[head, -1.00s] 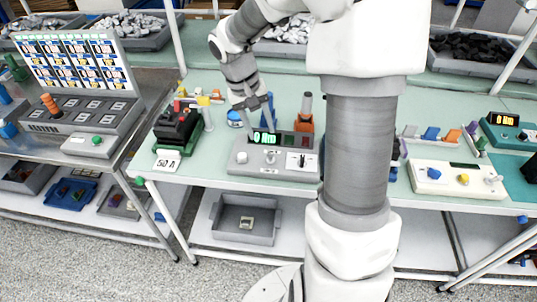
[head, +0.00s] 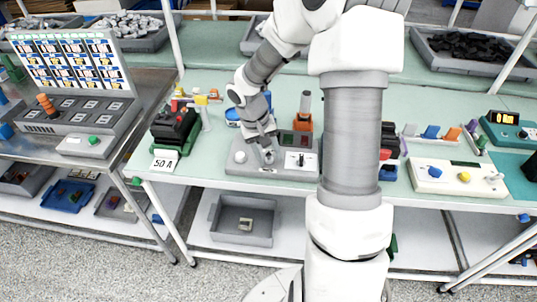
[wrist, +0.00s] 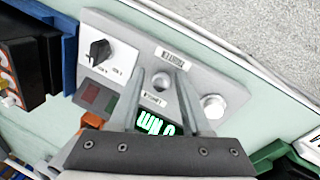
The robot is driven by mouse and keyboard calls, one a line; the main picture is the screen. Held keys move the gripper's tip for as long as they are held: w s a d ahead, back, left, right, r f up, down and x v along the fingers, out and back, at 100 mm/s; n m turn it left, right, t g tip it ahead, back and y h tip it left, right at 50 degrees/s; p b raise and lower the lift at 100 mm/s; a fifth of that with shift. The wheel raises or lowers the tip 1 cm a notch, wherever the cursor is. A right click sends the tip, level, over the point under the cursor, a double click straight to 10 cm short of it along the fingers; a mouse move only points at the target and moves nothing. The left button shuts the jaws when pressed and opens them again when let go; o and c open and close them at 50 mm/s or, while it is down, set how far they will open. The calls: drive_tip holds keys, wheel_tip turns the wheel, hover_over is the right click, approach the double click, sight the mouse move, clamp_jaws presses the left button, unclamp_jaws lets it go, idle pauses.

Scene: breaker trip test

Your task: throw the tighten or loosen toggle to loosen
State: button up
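The grey control panel (head: 235,168) stands on the bench in the head view; its slanted face (wrist: 118,24) fills the middle of the wrist view. The TIGHTEN label (wrist: 169,57) lies just beyond my fingertips, and the LOOSEN label (wrist: 154,97) shows between my fingers. My gripper (wrist: 174,82) is low over the panel's middle section, fingers apart, one on each side of the toggle's place between the labels. The toggle itself is mostly hidden by the fingers; I cannot tell its tilt or whether a finger touches it. In the head view my gripper (head: 267,152) covers that spot.
A black rotary knob (wrist: 99,51) and a round white knob (wrist: 213,106) flank the middle section. The lit green display (wrist: 155,128) is partly covered by my gripper. A black breaker device (head: 175,130) with a 50 A card stands left of the panel.

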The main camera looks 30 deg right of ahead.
clamp_jaws()
